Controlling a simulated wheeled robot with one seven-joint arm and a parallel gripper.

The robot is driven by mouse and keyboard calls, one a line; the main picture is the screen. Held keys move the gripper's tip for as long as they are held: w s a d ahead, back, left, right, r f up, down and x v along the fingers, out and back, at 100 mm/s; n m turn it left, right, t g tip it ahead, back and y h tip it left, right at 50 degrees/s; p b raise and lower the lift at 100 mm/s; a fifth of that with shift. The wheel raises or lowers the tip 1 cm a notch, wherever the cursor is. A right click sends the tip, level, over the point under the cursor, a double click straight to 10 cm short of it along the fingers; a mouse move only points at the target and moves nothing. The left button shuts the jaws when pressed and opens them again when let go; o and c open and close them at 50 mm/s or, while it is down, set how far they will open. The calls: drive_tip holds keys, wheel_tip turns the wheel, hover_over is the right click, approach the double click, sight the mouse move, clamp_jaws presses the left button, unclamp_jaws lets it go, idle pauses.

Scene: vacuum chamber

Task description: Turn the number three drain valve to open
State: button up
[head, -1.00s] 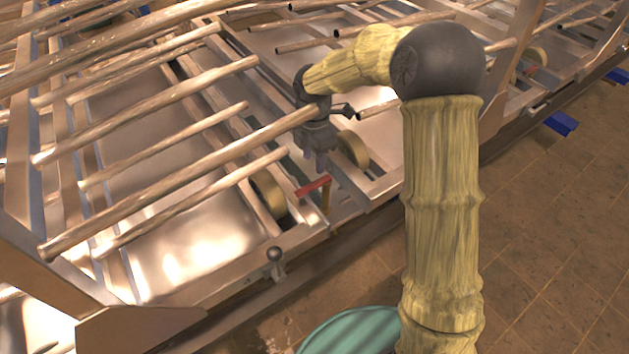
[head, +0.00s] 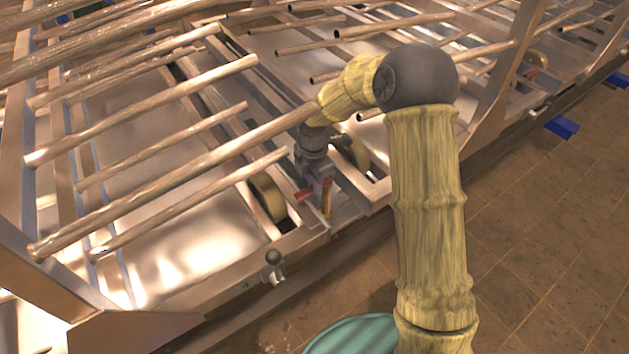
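A drain valve with a red lever handle (head: 305,195) and a brass-coloured body (head: 326,199) sits at the near edge of the metal frame, between two dark-edged wheels. I see no number on it, so I cannot tell from this view that it is number three. My gripper (head: 322,187) points down at this valve, with its fingers at the red handle. It hides the handle's middle and right part. The fingers are too small and dark to tell whether they are open or closed on the handle.
Long metal rods (head: 180,180) cross over the frame left of my wrist, very close to it. Another red handle (head: 531,72) shows farther right. A blue block (head: 561,127) lies beside the rail. The tiled floor at right is clear.

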clamp_jaws()
